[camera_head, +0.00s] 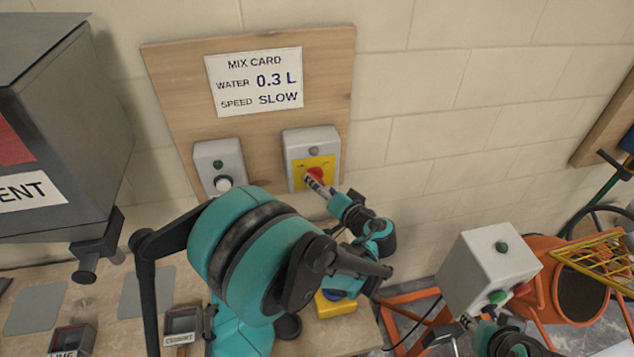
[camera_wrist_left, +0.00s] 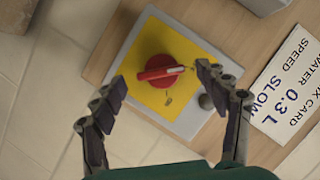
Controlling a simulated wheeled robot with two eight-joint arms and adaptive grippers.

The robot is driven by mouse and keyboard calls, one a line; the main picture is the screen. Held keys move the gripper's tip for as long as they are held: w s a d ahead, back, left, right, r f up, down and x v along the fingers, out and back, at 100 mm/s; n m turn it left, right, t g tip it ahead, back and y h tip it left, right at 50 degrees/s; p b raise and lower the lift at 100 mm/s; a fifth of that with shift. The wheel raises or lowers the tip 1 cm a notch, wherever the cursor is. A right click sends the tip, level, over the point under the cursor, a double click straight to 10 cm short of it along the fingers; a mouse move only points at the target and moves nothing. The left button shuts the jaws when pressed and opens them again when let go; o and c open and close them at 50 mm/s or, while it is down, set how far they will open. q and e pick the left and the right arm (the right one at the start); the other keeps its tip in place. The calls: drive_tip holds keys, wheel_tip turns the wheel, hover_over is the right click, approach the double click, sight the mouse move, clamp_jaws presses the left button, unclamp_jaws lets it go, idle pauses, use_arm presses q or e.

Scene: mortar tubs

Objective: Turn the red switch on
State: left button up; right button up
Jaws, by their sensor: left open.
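The red rotary switch (camera_head: 315,173) sits on a yellow plate on a grey box (camera_head: 297,147) on the wooden wall board. In the left wrist view the red knob (camera_wrist_left: 155,68) has a raised handle with a pale line pointing right. Small dark marks on the yellow plate (camera_wrist_left: 186,107) are too small to read. My left gripper (camera_head: 314,181) is at the switch; in its wrist view the open fingers (camera_wrist_left: 160,80) stand on either side of the knob, with visible gaps. My right gripper (camera_head: 455,328) is low at the right, its fingers unclear.
A grey box with a white button (camera_head: 224,183) is left of the switch, under the mix card (camera_head: 256,81). A grey hopper (camera_head: 70,130) stands at far left. A grey control box (camera_head: 487,265) is near my right gripper, beside an orange mixer (camera_head: 545,262).

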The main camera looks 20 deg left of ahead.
use_arm(q)
drive_tip(key=shift+x, duration=1.6)
drive_tip(key=c, duration=1.2)
drive_tip(key=shift+o, duration=0.2)
